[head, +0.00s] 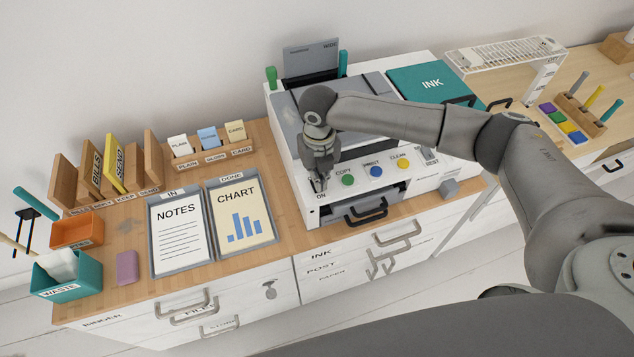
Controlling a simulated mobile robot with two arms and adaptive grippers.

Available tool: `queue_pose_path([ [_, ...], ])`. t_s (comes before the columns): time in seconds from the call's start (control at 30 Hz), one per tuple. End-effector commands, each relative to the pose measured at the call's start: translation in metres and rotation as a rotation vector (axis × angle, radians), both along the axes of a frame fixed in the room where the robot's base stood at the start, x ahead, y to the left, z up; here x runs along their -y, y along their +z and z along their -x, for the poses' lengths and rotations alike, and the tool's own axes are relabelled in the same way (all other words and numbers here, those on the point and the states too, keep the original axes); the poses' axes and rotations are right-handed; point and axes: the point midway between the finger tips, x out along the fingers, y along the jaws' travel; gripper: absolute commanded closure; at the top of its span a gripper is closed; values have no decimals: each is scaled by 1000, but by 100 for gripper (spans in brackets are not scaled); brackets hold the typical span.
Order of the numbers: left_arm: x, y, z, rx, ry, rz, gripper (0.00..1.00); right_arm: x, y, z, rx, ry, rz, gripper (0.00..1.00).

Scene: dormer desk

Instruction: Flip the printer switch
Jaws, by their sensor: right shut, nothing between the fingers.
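The printer (292,150) stands on the wooden desk, white with a grey top. Its front panel carries a green COPY button (348,180), a blue button (376,171) and an orange-yellow CLEAR button (404,163). My right gripper (318,186) points down at the panel's left end, just above the ON label, shut and with nothing held. The fingers cover the spot where the switch would be, so I cannot see its position or tell whether they touch it. My left gripper is not in view.
Left of the printer lie the NOTES tray (178,232) and CHART tray (240,212). Behind them stand upright sorters (112,165) and a card rack (210,156). A teal WASTE bin (72,285) is at far left. A teal INK box (432,82) sits on the printer's right.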

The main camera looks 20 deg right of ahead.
Motion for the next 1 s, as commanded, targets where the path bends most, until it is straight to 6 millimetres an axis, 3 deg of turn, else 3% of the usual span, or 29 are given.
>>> queue_pose_path([
  [1.0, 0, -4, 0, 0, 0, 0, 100, 0, -9, 0, 0, 0, 0, 100],
])
